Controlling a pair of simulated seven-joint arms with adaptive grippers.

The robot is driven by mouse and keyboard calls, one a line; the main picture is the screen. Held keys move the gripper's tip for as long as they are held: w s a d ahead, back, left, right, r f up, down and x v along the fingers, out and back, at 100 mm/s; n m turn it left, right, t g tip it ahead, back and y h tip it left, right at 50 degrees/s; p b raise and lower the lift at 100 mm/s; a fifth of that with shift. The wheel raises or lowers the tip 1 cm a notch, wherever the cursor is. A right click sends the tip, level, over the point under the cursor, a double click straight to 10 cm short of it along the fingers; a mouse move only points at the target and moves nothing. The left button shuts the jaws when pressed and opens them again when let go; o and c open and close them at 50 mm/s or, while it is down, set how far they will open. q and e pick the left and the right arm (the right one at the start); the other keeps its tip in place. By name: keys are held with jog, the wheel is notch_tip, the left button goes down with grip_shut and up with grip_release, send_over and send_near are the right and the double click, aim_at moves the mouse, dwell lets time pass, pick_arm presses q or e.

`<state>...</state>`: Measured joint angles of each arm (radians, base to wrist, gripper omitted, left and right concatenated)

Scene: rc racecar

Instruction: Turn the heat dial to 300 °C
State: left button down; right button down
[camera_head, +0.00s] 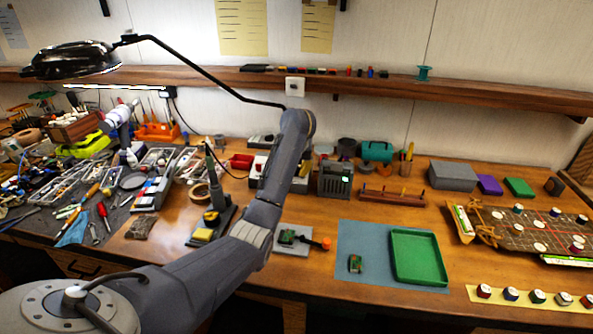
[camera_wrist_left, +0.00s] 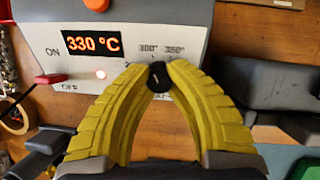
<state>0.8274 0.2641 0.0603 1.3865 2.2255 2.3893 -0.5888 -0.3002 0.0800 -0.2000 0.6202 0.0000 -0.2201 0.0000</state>
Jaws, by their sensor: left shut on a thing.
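The heat station (camera_wrist_left: 140,52) fills the top of the left wrist view, with a light grey panel. Its display (camera_wrist_left: 92,43) reads 330 °C in orange. The small black heat dial (camera_wrist_left: 158,77) sits below printed marks of 300° and 350°. My left gripper (camera_wrist_left: 157,74) has yellow ridged fingers that meet at the dial and are shut on it. The dial's pointer cannot be made out. In the head view the pale station (camera_head: 257,168) is partly hidden behind my left arm, and the left fingers are hidden there. My right gripper is in neither view.
A grey device (camera_head: 335,181) stands right of the station. A green tray (camera_head: 418,281) lies on a blue mat (camera_head: 371,237). Cluttered tools lie at the left.

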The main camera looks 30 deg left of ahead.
pick_arm(q)
jog(key=shift+d+f, duration=0.1)
jog(key=shift+f, duration=0.05)
jog(key=c, duration=1.1)
grip_release()
jog(key=shift+r, duration=0.2)
jog(key=v, duration=1.1)
jog(key=shift+s+r, duration=0.15)
jog(key=shift+r, duration=0.2)
